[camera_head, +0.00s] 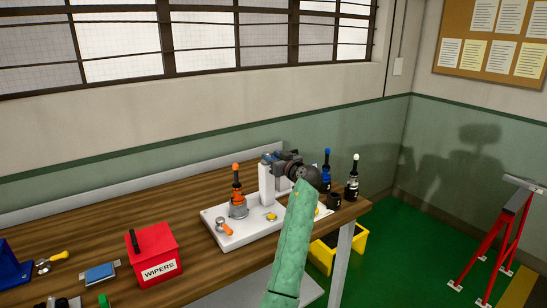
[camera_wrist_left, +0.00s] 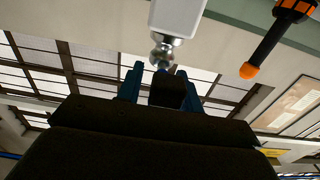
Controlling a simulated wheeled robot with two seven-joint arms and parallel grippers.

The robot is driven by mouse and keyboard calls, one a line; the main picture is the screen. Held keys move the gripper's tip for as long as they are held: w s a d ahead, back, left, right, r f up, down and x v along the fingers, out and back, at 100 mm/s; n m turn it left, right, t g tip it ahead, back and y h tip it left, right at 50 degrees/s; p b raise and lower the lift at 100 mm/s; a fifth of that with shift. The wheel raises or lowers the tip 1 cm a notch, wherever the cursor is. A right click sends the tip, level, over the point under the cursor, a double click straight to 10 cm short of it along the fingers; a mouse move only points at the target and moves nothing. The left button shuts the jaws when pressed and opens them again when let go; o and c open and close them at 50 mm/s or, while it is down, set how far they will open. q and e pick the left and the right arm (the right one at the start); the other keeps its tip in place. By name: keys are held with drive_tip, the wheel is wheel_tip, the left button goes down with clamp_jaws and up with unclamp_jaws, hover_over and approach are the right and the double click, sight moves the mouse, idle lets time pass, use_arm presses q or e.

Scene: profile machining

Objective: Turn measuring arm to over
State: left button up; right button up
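A white upright post (camera_head: 266,184) stands on a white base plate (camera_head: 232,240) on the bench. I take it to be part of the measuring arm, but the pivoting part is hard to make out. My left gripper (camera_head: 272,158) is at the top of the post, with its arm reaching in front. In the left wrist view, the white body (camera_wrist_left: 178,16) ends in a shiny metal knob (camera_wrist_left: 163,50). The blue fingers of my left gripper (camera_wrist_left: 160,72) are apart, with the knob just beyond or between their tips; contact cannot be told. My right gripper is not in view.
An orange-knobbed black tool (camera_head: 237,190) stands left of the post; its orange tip also shows in the left wrist view (camera_wrist_left: 250,70). Blue-topped (camera_head: 326,172) and white-topped (camera_head: 352,180) tools stand at right. A red wipers box (camera_head: 153,255) sits front left. Bench between is mostly clear.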

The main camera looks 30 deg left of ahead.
use_arm(q)
clamp_jaws()
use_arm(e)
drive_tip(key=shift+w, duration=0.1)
